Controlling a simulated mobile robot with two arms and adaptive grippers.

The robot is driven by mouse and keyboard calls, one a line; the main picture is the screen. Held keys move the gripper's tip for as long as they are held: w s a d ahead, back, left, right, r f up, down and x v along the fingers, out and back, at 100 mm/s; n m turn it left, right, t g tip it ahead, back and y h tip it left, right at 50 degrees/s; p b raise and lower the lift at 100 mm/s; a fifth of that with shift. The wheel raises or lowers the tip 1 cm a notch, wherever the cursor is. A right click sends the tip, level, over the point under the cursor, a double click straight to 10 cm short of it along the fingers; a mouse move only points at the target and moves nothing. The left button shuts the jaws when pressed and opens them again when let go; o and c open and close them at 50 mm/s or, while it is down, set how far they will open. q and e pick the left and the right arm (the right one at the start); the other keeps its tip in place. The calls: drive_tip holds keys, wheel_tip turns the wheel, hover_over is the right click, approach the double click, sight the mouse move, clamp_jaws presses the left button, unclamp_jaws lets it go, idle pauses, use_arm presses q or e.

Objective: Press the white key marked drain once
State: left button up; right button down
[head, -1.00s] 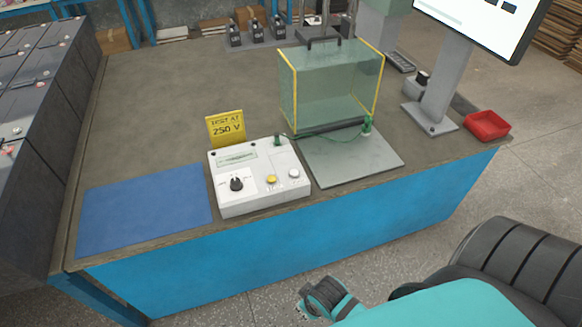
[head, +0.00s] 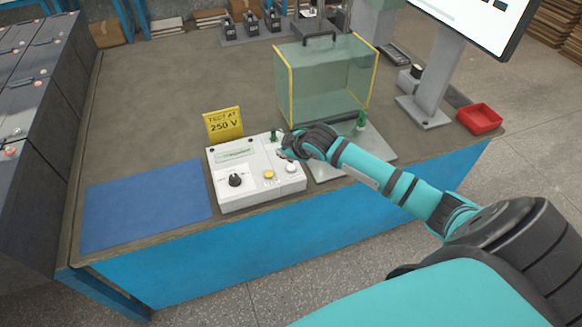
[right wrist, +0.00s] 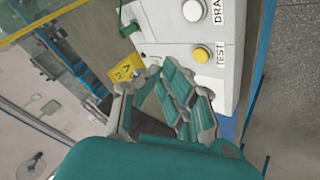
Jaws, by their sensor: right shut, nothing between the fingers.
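The white tester box (head: 226,191) sits near the front edge of the bench. Its white key (head: 291,168) is at the front right, to the right of the yellow key (head: 268,174). In the right wrist view the white key (right wrist: 193,11) is beside letters reading "DRA", cut off by the frame, and the yellow key (right wrist: 201,54) is marked TEST. My right gripper (head: 284,153) is above the box's right side, just behind the white key in the picture. It shows in the right wrist view (right wrist: 165,75) with its fingers shut and empty. I cannot tell any contact with the box.
A yellow "TEST AT 250 V" sign (head: 224,123) stands behind the box. A clear yellow-edged enclosure (head: 325,85) stands behind my right arm. A blue mat (head: 145,205) lies left of the box. A red tray (head: 480,118) and a screen on a stand (head: 435,85) are at right.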

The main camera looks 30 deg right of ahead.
drive_tip(key=shift+w+d+r, duration=0.35)
drive_tip(key=shift+w+d, duration=0.1)
drive_tip(key=shift+d, duration=0.15)
drive_tip(key=shift+w+d+r, duration=0.35)
drive_tip(key=shift+w+d, duration=0.1)
drive_tip(key=shift+d, duration=0.1)
drive_tip(key=shift+f, duration=0.15)
drive_tip(key=b, duration=0.8)
hover_over(289, 169)
wheel_tip(289, 169, down, 6)
drive_tip(key=shift+f, duration=1.25)
drive_tip(key=shift+f, duration=0.1)
drive_tip(key=shift+f, duration=0.35)
